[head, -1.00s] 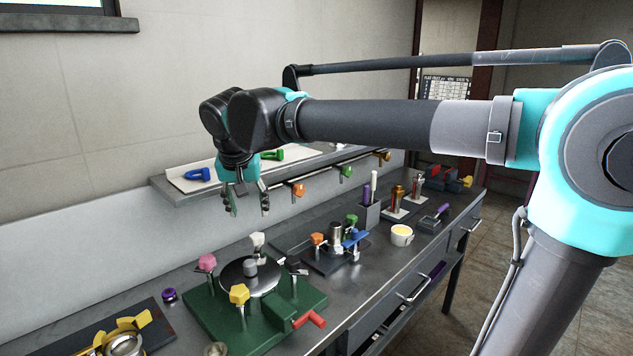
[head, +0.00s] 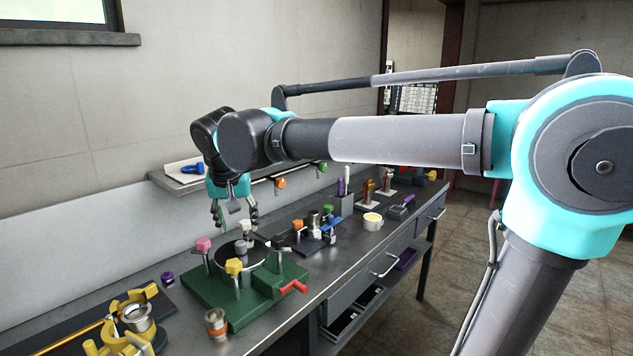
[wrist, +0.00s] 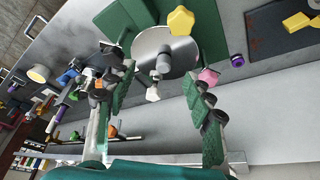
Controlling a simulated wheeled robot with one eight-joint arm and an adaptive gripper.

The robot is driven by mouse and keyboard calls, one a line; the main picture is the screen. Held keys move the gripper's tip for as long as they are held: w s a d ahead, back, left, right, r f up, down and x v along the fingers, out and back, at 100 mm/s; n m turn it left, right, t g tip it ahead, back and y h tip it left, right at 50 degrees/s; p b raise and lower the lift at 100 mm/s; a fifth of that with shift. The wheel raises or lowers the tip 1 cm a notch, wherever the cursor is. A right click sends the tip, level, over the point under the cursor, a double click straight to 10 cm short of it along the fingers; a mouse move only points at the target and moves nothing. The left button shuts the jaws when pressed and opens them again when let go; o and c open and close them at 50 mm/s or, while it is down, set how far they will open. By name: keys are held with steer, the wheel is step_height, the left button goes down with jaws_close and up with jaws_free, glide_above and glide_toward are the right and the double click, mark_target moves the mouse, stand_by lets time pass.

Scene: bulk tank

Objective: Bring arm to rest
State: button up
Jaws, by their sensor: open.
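My gripper (head: 234,218) hangs from my arm over the metal workbench (head: 330,268), fingers pointing down. Its two fingers are spread apart with nothing between them. In the head view it is just above and behind the green fixture (head: 211,288) with the round dark plate. In the wrist view the two green-padded fingers (wrist: 160,105) stand wide apart, and the plate with its grey knob (wrist: 164,62) lies beyond them. Whether any fingertip touches the fixture cannot be told, but a gap seems to show.
Pink (head: 203,244) and yellow (head: 233,267) knobs rise from the fixture. A yellow clamp (head: 137,318) stands front left. A smaller clamp block (head: 315,238) and a white cup (head: 372,221) stand to the right. A wall shelf (head: 170,183) is behind my gripper.

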steer(key=w+d+f, duration=0.2)
steer(key=d+f, duration=0.5)
steer(key=d, duration=0.3)
steer(key=w+d+f, duration=0.1)
steer(key=d+f, duration=0.5)
steer(key=d, duration=0.4)
steer(key=s+d+f, duration=0.5)
steer(key=d+f, duration=0.2)
steer(key=d, duration=0.1)
steer(key=s+d+f+m, duration=0.1)
steer(key=s+d+f, duration=0.5)
steer(key=d+f, duration=0.2)
steer(key=shift+d+h, duration=0.3)
steer(key=shift+d, duration=0.5)
